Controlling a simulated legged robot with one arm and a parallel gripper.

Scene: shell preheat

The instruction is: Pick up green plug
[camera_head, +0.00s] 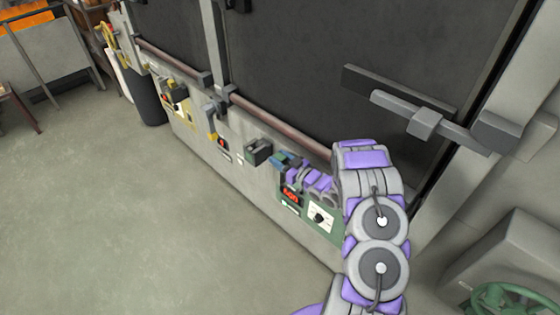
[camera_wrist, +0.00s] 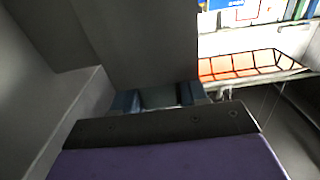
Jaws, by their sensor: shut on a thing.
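My gripper (camera_head: 284,161) is at the machine's front, just above the green control panel (camera_head: 296,209). It is shut on the green plug, which shows only as a small greenish patch (camera_head: 277,157) at the fingertips. In the wrist view, my gripper's two blue-grey fingers (camera_wrist: 158,97) have a dull grey-green piece between them, with a large dark grey block close in front. Most of the plug is hidden, and I cannot tell whether it is still seated in a socket.
A dark box (camera_head: 258,151) sticks out left of my gripper. A yellow-marked panel (camera_head: 180,101) is farther left. A reddish rail (camera_head: 280,122) runs above. A grey handle bar (camera_head: 428,117) juts out at upper right. A black bin (camera_head: 148,97) stands far left. The floor (camera_head: 120,210) is clear.

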